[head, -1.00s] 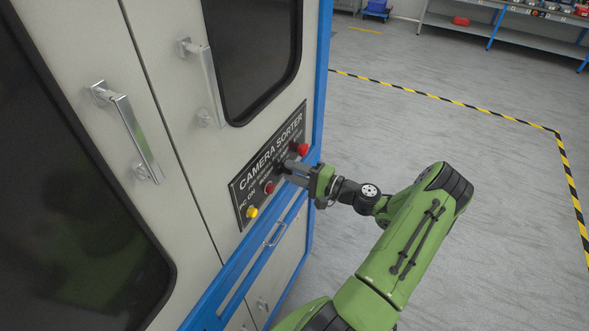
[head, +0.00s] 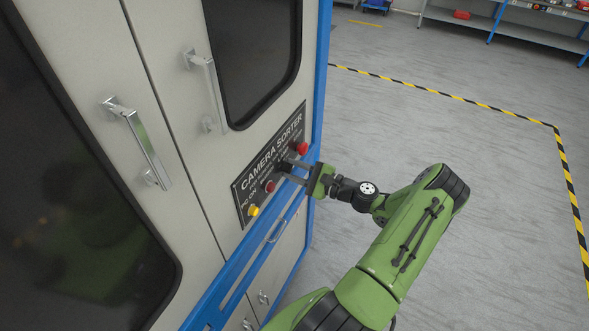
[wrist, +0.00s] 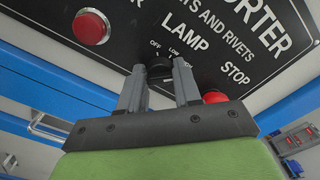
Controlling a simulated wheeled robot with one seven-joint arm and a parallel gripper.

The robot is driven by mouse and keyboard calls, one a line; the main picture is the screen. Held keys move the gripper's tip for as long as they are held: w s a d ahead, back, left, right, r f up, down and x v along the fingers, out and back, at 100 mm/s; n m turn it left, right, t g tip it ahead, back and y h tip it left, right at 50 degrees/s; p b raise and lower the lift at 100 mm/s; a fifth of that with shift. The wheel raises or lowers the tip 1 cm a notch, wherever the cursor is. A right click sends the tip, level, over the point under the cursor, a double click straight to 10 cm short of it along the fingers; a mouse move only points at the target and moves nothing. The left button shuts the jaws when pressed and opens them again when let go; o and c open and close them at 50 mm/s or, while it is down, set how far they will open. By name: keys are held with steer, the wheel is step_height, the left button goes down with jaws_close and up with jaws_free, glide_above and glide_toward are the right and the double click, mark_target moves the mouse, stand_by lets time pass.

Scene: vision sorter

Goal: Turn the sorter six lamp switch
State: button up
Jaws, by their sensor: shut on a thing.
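In the head view my gripper (head: 290,171) reaches the black CAMERA SORTER panel (head: 248,206) from the right, and the fingers largely hide the switch there. The exact pointer position of the knob cannot be made out.
A red STOP button (head: 301,148) is close beside my gripper, and it also shows in the wrist view (wrist: 215,97). A red button (head: 269,187) and a yellow button (head: 253,211) are on the other side. A blue rail (head: 232,275) runs below the panel. Open floor lies right.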

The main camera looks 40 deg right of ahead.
stand_by(0.4)
steer(key=o, duration=1)
steer(key=shift+o, duration=0.2)
steer(key=b+v, duration=0.1)
steer(key=v, duration=1.4)
steer(key=shift+s+b, duration=0.35)
steer(key=shift+s, duration=0.05)
steer(key=shift+d, duration=0.1)
